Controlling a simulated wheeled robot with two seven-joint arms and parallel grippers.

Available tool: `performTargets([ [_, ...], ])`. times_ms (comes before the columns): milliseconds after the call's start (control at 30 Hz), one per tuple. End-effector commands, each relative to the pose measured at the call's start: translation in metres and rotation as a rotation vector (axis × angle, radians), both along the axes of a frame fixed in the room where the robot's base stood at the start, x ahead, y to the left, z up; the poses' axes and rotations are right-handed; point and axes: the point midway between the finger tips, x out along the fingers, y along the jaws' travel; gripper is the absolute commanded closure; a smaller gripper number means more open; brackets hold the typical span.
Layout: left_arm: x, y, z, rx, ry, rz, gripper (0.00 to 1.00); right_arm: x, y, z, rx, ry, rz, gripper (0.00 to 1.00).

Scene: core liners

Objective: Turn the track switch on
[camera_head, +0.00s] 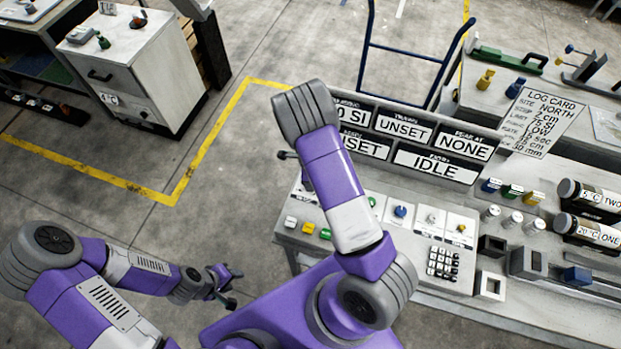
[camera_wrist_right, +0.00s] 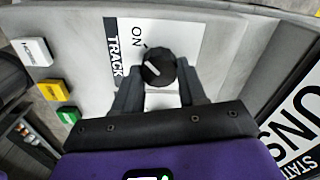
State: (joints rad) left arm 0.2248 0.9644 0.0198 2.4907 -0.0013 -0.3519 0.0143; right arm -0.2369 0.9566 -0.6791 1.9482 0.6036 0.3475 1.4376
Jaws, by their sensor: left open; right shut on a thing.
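The track switch is a round black knob (camera_wrist_right: 158,67) on a pale panel in the right wrist view, with a light mark on its face. The printed word ON lies up and left of it, and a black TRACK label (camera_wrist_right: 117,57) lies to its left. My right gripper (camera_wrist_right: 158,82) is shut on the knob, with one dark finger at each side. In the head view my right arm hides this knob and most of that gripper. My left gripper (camera_head: 235,289) is open and empty over the floor at lower left, away from the console.
The console (camera_head: 435,305) carries buttons, a keypad (camera_head: 442,263) and status signs (camera_head: 435,164), one reading IDLE. Liner tubes (camera_head: 590,232) lie at the right. White, yellow and green buttons (camera_wrist_right: 52,90) sit left of the knob. Open floor surrounds my left arm.

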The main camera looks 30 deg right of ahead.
Motion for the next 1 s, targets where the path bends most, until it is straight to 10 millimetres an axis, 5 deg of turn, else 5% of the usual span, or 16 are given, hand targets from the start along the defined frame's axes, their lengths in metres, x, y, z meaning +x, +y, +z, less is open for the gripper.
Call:
performTargets([
  [267, 0.0, 0.0, 0.0, 0.0, 0.0, 0.0, 0.55, 0.0, 0.0, 0.0, 0.0, -0.001, -0.007, 0.89],
  [300, 0.0, 0.0, 0.0, 0.0, 0.0, 0.0, 0.55, 0.0, 0.0, 0.0, 0.0, -0.001, -0.007, 0.56],
  [467, 0.0, 0.0, 0.0, 0.0, 0.0, 0.0, 0.55, 0.0, 0.0, 0.0, 0.0, -0.001, -0.005, 0.33],
  [767, 0.0, 0.0, 0.0, 0.0, 0.0, 0.0, 0.55, 0.0, 0.0, 0.003, 0.0, -0.001, -0.002, 0.33],
  [1000, 0.0, 0.0, 0.006, 0.0, 0.0, 0.0, 0.55, 0.001, 0.0, 0.038, -0.001, -0.004, -0.002, 0.33],
])
